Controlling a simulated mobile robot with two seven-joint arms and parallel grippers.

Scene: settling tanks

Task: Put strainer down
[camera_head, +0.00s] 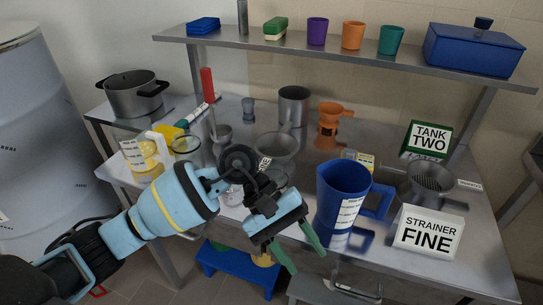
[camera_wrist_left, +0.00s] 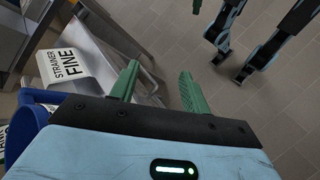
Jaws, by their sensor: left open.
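A metal strainer (camera_head: 432,180) with a dark mesh-like bowl rests on the steel table at the right, behind the white "STRAINER FINE" sign (camera_head: 428,232). The sign also shows in the left wrist view (camera_wrist_left: 68,68). A second metal bowl (camera_head: 277,148), perhaps another strainer, stands mid-table, partly hidden by my left arm. My left gripper (camera_head: 303,258) is open and empty at the table's front edge, left of the sign and in front of the blue jug. Its green fingers (camera_wrist_left: 155,85) are apart with only floor and table edge behind. One green tip of my right gripper (camera_wrist_left: 197,5) shows at the top.
The blue jug (camera_head: 340,192) stands close to my left gripper. A shelf (camera_head: 340,52) runs above. A blue stool (camera_head: 238,262) is below.

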